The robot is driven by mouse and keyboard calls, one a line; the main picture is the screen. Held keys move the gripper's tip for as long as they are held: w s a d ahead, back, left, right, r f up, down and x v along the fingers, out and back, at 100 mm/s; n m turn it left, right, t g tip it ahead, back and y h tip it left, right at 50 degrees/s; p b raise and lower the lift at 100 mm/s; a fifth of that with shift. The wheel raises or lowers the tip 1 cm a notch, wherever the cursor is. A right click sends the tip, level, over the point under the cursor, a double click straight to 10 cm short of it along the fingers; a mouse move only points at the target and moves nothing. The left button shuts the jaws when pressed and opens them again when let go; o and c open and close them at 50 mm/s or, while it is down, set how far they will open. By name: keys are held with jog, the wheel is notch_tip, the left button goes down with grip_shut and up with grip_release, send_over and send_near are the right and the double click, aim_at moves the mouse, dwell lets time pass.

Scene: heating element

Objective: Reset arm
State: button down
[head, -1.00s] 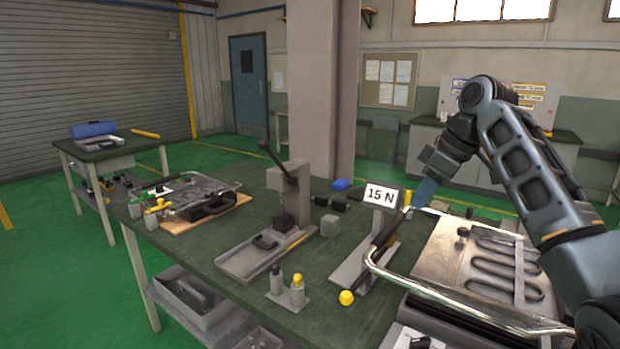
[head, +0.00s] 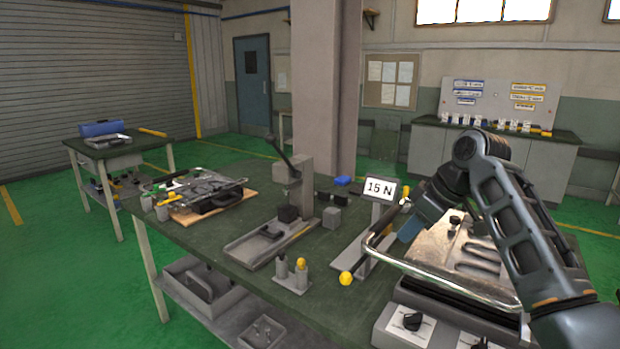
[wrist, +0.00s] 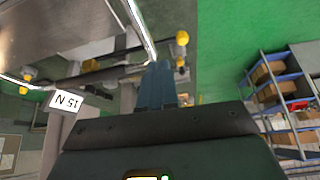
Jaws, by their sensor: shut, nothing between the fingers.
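My arm (head: 515,215) comes in from the right edge of the head view, bent at the elbow. My gripper (head: 408,232), with blue-grey fingers, points down beside the metal handle bar of the heating unit (head: 470,262). In the wrist view my gripper (wrist: 157,85) has its two fingers together with nothing between them. The bar (wrist: 137,25) passes close to the fingertips there; I cannot tell if they touch. The "15 N" sign (head: 380,188) stands just left of the gripper, with a black lever (head: 372,245) below it ending in a yellow knob (head: 346,278).
The green workbench (head: 200,240) carries a lever press (head: 288,190), small posts with a yellow top (head: 296,272) and a tool tray (head: 205,188). A side table (head: 75,147) stands far left. A counter (head: 560,150) is behind. Green floor is open at left.

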jog(key=s+a+f+m+t, duration=0.1)
jog(key=s+a+f, duration=0.1)
jog(key=f, duration=0.4)
jog(key=s+a+f+m+t, duration=0.1)
jog(key=s+a+f, duration=0.1)
jog(key=s+f, duration=0.2)
jog(key=s+a+f+m+t, duration=0.1)
jog(key=s+a+f, duration=0.1)
jog(key=f, duration=0.6)
jog(key=shift+s+f+m+y, duration=0.3)
jog(key=shift+s, duration=0.35)
jog(key=s+d+f+m+t+h, duration=0.1)
jog(key=s+f+m+t, duration=0.2)
jog(key=s, duration=1)
jog(key=s+f+m+t+h, duration=0.15)
jog(key=s+f, duration=0.35)
jog(key=s, duration=0.8)
jog(key=s+d+r+m+t+h, duration=0.1)
jog(key=s+d+r, duration=0.2)
jog(key=s+r, duration=0.6)
jog(key=s+d+r+t+h, duration=0.1)
jog(key=s+d+r+t, duration=0.1)
jog(key=s+r, duration=0.7)
jog(key=s+d, duration=0.1)
jog(key=s, duration=0.4)
jog(key=shift+s+m, duration=0.15)
jog(key=shift+m, duration=0.2)
jog(key=shift+d+t+h, duration=0.1)
jog(key=shift+t+h, duration=0.15)
